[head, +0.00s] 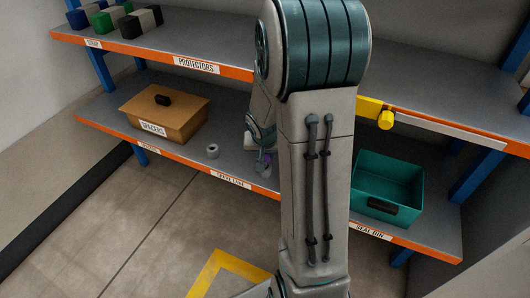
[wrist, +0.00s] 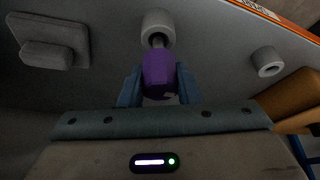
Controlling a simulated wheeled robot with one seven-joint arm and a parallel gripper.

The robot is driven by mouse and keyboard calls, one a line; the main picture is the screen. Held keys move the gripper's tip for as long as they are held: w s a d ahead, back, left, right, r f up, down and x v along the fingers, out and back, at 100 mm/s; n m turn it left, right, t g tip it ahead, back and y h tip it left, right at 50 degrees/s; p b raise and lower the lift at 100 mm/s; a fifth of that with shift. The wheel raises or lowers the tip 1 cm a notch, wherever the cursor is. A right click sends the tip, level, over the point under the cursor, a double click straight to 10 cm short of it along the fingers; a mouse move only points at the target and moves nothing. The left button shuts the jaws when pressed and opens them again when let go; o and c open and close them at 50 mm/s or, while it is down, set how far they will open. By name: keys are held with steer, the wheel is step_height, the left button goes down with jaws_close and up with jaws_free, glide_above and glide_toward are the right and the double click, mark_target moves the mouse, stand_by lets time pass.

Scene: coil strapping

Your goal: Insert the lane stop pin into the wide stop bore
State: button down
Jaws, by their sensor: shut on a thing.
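My gripper (wrist: 158,85) is shut on the purple grip of the lane stop pin (wrist: 160,72). A short grey shaft of the pin points at a grey collar (wrist: 157,22) on the shelf. The shaft's tip overlaps the collar's dark opening; I cannot tell whether it is inside. A second grey collar (wrist: 268,61) stands to the right, and also shows in the head view (head: 212,150). I cannot tell which bore is the wide one.
A grey plate with a raised block (wrist: 48,50) is at the left in the wrist view. A brown lidded spacers box (head: 165,113) stands left on the lower shelf (head: 235,175), a teal bin (head: 388,188) at the right. The upper shelf (head: 215,50) hangs above.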

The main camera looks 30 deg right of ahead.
steer(key=shift+f+b, duration=1.4)
steer(key=shift+f, duration=0.05)
steer(key=c, duration=1)
jaws_free()
steer(key=shift+r, duration=0.1)
steer(key=p+v, duration=0.5)
steer(key=v, duration=0.9)
steer(key=s+a+r+n+p, duration=0.2)
steer(key=r+p, duration=0.4)
steer(key=r, duration=0.3)
steer(key=s+a+r+n+y+p, duration=0.1)
steer(key=s+a+r+p, duration=0.4)
steer(key=s+r+p, duration=0.2)
steer(key=s+a+r+n+g+y+p, duration=0.1)
steer(key=s+a+r+n+p, duration=0.1)
steer(key=s+a+r+p, duration=0.2)
step_height(320, 180, up, 7)
steer(key=p, duration=0.3)
steer(key=shift+s+f+n, duration=0.15)
steer(key=shift+s+n, duration=0.15)
steer(key=shift+s, duration=0.05)
